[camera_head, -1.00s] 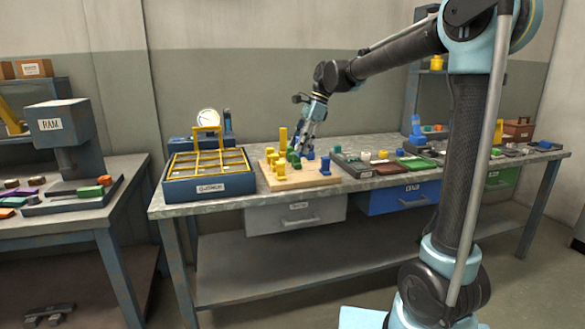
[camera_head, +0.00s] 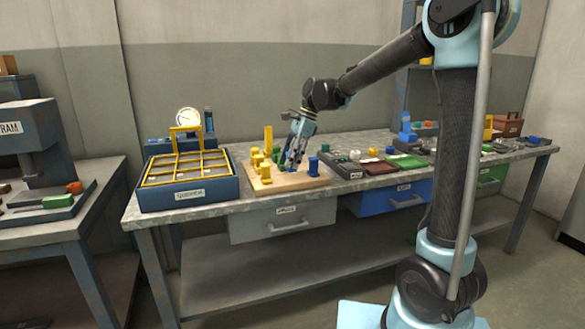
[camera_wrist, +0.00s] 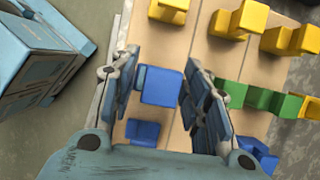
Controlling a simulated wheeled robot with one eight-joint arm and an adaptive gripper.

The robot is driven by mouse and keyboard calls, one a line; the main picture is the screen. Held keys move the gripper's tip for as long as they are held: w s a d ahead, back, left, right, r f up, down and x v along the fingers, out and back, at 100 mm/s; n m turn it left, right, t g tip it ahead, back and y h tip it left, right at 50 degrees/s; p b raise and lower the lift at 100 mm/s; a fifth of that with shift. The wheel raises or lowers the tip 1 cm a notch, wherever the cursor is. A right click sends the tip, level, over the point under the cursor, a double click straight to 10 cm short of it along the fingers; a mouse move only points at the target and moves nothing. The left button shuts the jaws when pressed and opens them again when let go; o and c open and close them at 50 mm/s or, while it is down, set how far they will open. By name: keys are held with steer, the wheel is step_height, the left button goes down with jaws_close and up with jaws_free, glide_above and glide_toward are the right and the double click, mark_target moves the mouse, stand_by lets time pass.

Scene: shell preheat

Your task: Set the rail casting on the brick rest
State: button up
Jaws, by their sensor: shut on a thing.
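My gripper (camera_head: 291,162) reaches down over a pale wooden board (camera_head: 262,188) on the bench. In the wrist view my gripper (camera_wrist: 160,62) has its two fingers on either side of a blue block (camera_wrist: 161,85), and it is shut on that block. I cannot tell whether the block still touches the board. A second blue block (camera_wrist: 143,132) lies close below it in the wrist view. Yellow blocks (camera_wrist: 240,20) and green blocks (camera_wrist: 263,98) stand on the same board. I cannot tell which piece is the rail casting, and I cannot identify the brick rest.
A blue tray with a yellow grid (camera_head: 187,195) stands left of the board. Dark trays and a green tray (camera_head: 407,161) lie to the right. Another blue block (camera_head: 313,167) stands at the board's right side. A press (camera_head: 33,140) stands on the left bench.

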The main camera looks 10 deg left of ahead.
steer(key=shift+f, duration=1.5)
steer(key=o, duration=1.2)
steer(key=shift+f, duration=0.1)
steer(key=shift+c, duration=0.2)
